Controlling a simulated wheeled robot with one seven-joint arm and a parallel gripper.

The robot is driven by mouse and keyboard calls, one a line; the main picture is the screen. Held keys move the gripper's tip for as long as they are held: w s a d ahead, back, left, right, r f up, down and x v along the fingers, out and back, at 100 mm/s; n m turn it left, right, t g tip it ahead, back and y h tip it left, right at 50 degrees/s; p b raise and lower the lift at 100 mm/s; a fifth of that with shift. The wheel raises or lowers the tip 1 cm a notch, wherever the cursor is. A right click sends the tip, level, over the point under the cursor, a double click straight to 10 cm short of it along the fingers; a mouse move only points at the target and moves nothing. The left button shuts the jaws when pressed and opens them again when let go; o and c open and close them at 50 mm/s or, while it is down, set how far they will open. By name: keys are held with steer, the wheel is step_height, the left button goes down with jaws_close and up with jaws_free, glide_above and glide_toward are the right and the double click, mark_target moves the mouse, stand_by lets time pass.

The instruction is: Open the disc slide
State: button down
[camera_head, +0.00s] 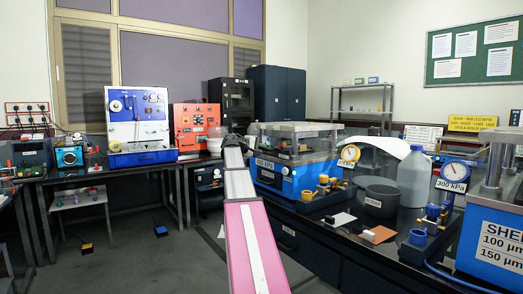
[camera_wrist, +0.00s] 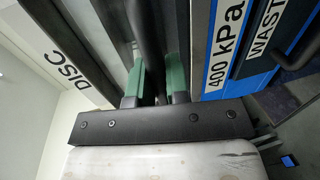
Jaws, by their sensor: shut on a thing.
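In the wrist view, the green-padded fingers of my gripper (camera_wrist: 157,88) sit on either side of a dark bar handle (camera_wrist: 146,32). They are shut on it. A pale strip lettered DISC (camera_wrist: 62,64) lies to the left of the fingers, beside dark panels. The handle's lower end is hidden between the fingers and behind the gripper body. In the head view, my arm reaches forward to the left end of the blue bench machine (camera_head: 278,178). The fingers, the handle and the disc slide cannot be made out there.
A 400 kPa label (camera_wrist: 226,42) and a blue front with a partly cut-off label and a dark handle lie close on the right in the wrist view. A dark bin (camera_head: 381,201), a white jug (camera_head: 413,180) and a gauge (camera_head: 455,173) crowd the right bench. Floor shows at left.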

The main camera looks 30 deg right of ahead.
steer(key=f+v, duration=0.2)
steer(key=v, duration=1.1)
steer(key=a+f+v, duration=0.1)
steer(key=f+v, duration=0.2)
steer(key=v, duration=1)
steer(key=shift+s+a+f, duration=0.15)
steer(key=shift+s+a, duration=0.1)
steer(key=shift+a, duration=0.1)
steer(key=c, duration=1.1)
jaws_free()
steer(key=v, duration=1)
steer(key=shift+a, duration=0.35)
